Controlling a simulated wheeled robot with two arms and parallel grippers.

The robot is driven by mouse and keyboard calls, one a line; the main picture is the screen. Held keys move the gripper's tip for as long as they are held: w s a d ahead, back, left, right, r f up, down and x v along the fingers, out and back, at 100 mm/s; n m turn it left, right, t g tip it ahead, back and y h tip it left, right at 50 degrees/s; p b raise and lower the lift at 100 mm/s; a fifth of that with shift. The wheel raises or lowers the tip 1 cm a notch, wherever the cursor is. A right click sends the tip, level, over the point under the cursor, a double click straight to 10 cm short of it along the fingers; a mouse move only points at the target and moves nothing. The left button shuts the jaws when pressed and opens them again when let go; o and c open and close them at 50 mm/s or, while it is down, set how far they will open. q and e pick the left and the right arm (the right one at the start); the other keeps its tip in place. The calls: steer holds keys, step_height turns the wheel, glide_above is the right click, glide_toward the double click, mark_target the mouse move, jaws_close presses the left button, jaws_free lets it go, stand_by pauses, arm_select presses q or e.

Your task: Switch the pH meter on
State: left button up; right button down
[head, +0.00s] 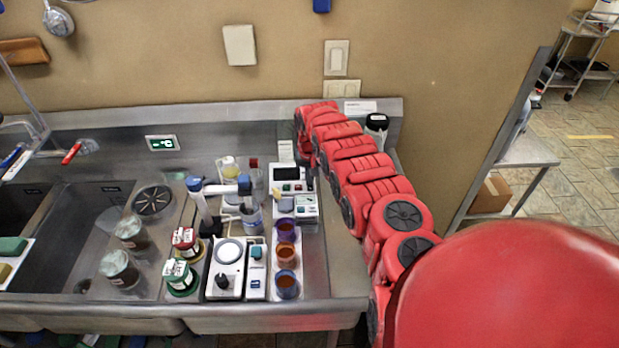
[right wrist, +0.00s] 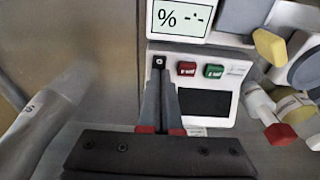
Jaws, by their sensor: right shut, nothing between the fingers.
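A white box meter, which I take for the pH meter (head: 287,174), stands at the back of the steel counter in the head view. In the right wrist view the meter (right wrist: 205,103) has a blank dark screen, a red button (right wrist: 187,69), a green button (right wrist: 213,71) and a black switch (right wrist: 158,62) with a white mark. My right gripper (right wrist: 163,78) is shut and empty, its fingertips right at the black switch; I cannot tell whether they touch it. In the head view this gripper (head: 309,176) is small beside the meter. My left gripper is out of view.
A device with a lit "%" display (right wrist: 181,17) adjoins the meter. A bottle (head: 254,178), three coloured cups (head: 286,256), a white scale-like device (head: 226,266) and red and green jars (head: 181,275) crowd the counter. A black-capped bottle (head: 377,122) stands behind my right arm.

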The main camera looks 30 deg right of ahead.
steer(key=shift+f, duration=0.1)
steer(key=shift+w+f+b, duration=0.1)
steer(key=shift+f+b, duration=0.2)
steer(key=shift+b, duration=0.6)
steer(key=shift+r, duration=0.2)
steer(key=shift+s+a+f+p, duration=0.1)
steer(key=shift+s+a+p, duration=0.25)
steer(key=shift+p, duration=0.9)
steer(key=shift+s+a+f+p, duration=0.15)
steer(key=shift+s+p, duration=0.4)
steer(key=shift+p, duration=0.7)
steer(key=shift+r, duration=0.1)
